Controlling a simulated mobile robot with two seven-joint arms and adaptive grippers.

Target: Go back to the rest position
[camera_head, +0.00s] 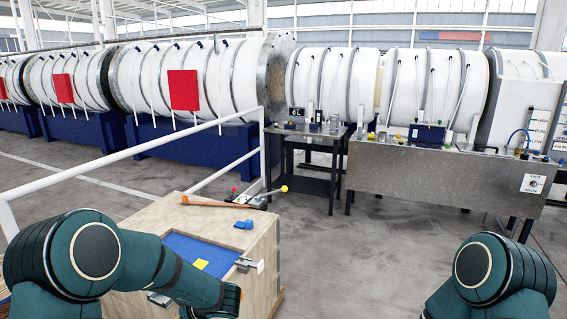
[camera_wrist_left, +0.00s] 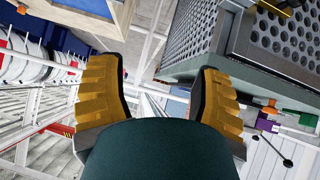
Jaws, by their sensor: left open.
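My left gripper (camera_wrist_left: 163,84) shows in the left wrist view with its two yellow ribbed fingers wide apart. Nothing is between them. In the head view my left arm (camera_head: 95,255) comes in at the bottom left and reaches across in front of a wooden crate; its gripper cannot be made out there. My right arm (camera_head: 490,270) is at the bottom right, and its gripper is out of the picture.
The wooden crate (camera_head: 262,250) has a blue top area with a yellow patch and a small blue object (camera_head: 243,225). A white railing (camera_head: 140,150) runs behind it. A dark table (camera_head: 305,135) and a steel bench (camera_head: 440,178) stand beyond. Grey floor is open at right centre.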

